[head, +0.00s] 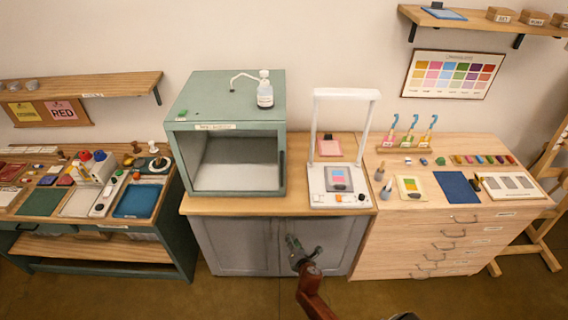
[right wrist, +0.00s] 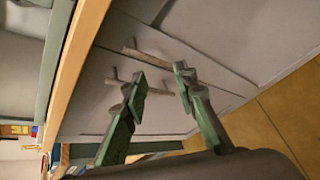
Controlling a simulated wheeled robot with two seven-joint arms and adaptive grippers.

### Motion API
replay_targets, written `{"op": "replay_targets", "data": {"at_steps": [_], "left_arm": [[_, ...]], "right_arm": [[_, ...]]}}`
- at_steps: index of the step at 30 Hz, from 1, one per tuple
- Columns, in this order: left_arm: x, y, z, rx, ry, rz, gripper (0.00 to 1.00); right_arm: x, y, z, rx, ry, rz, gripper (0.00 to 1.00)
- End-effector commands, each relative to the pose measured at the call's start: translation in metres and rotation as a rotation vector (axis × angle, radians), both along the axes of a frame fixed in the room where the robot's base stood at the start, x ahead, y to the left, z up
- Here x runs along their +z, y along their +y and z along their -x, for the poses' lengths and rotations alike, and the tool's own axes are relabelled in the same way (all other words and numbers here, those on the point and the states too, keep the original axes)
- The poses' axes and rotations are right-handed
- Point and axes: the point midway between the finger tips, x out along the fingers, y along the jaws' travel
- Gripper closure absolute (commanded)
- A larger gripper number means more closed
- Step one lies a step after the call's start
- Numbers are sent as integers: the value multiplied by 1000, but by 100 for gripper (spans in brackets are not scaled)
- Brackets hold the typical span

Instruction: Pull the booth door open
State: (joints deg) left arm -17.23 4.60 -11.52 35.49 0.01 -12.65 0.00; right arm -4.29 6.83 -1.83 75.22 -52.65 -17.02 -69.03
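The booth (head: 228,95) is a green box on the grey cabinet. Its front shows a pale grey interior behind what looks like a clear door pane (head: 235,163). A small dark handle (head: 282,165) is at the front's right edge. My right gripper (head: 293,243) is low in front of the cabinet doors, below the booth. The booth's handle cannot be made out there. My left gripper is in neither view.
Two bar handles (right wrist: 150,54) of the cabinet (head: 238,245) are beyond my right fingers. The wooden counter edge (right wrist: 75,55) runs above them. A bottle (head: 265,92) stands on the booth. A white-framed stand (head: 335,200) is right of it; a paint table (head: 175,225) is left.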

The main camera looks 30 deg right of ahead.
Motion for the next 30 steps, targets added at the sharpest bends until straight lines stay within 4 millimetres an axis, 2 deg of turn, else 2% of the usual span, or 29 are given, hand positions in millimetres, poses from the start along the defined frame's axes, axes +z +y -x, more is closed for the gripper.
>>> {"op": "replay_targets", "data": {"at_steps": [1, 3, 6, 9, 10, 12, 15, 30], "left_arm": [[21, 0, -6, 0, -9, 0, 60], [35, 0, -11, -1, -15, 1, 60], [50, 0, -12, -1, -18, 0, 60], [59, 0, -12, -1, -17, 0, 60], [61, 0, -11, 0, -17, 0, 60], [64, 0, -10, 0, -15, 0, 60], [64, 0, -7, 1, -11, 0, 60], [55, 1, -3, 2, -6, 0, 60]], "right_arm": [[67, -2, -22, 46, -47, 128, 74], [137, -5, -42, 96, -92, 316, 74], [220, -6, -59, 132, -138, 546, 74], [279, -6, -67, 144, -164, 718, 74], [292, -6, -68, 145, -170, 755, 74], [313, -6, -69, 145, -176, 821, 74], [326, -7, -74, 145, -180, 866, 74], [325, -30, -137, 144, -180, 869, 74]]}}
